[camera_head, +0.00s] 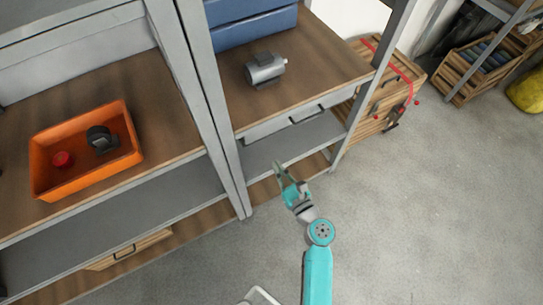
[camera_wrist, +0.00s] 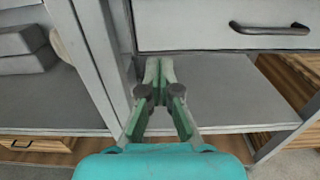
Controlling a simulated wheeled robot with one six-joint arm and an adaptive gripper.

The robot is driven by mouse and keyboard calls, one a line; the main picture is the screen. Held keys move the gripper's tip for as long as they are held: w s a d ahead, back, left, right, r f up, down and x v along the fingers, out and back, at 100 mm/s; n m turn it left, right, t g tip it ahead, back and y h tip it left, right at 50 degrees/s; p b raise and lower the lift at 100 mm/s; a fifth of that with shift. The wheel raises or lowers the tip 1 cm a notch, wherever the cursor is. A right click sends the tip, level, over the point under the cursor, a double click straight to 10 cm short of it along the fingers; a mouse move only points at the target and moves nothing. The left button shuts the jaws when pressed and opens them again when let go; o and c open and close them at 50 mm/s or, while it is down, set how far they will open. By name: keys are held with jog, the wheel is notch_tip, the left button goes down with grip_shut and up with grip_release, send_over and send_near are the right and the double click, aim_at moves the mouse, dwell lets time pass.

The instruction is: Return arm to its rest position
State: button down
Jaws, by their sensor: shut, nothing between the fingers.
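My gripper (camera_head: 280,172) is in front of the shelving unit, beside the grey upright post and below the drawer level in the head view. In the wrist view my gripper (camera_wrist: 159,72) points toward the lower grey shelf (camera_wrist: 225,95), with its green fingertips together and nothing between them. My teal arm reaches up from the bottom of the head view, over the grey floor.
An orange tray (camera_head: 42,178) with a red item (camera_head: 62,160) and a dark part (camera_head: 101,139) stands on the left wooden top. A grey motor (camera_head: 265,69) stands on the right top. A drawer handle (camera_wrist: 270,29) juts out. Floor on the right (camera_head: 430,210) is clear.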

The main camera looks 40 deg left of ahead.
jog(key=shift+v, duration=0.9)
jog(key=shift+d, duration=0.1)
jog(key=s+d+f+n+t+h, duration=0.2)
jog(key=s+d+n+h, duration=0.15)
jog(key=d, duration=0.55)
jog(key=s+d+f+n+t+h, duration=0.1)
jog(key=s+d+f+n+h, duration=0.2)
jog(key=d, duration=0.5)
jog(key=s+d+f+n+t+h, duration=0.25)
jog(key=s+d, duration=0.25)
jog(key=d, duration=0.4)
jog(key=s+d+r+n+t+h, duration=0.1)
jog(key=s+d+r+n+h, duration=0.45)
jog(key=s+d, duration=0.3)
jog(key=s+d+r+n+h, duration=0.1)
jog(key=s+d+r+n, duration=0.1)
jog(key=r, duration=0.5)
jog(key=s+d+r+n+t+h, duration=0.1)
jog(key=s+d+r+n, duration=0.1)
jog(key=s+r+n, duration=0.3)
notch_tip(320, 180, up, 3)
jog(key=shift+s+d+f+n, duration=0.25)
jog(key=shift+d+n, duration=0.1)
jog(key=shift+n, duration=0.2)
jog(key=shift+t, duration=0.25)
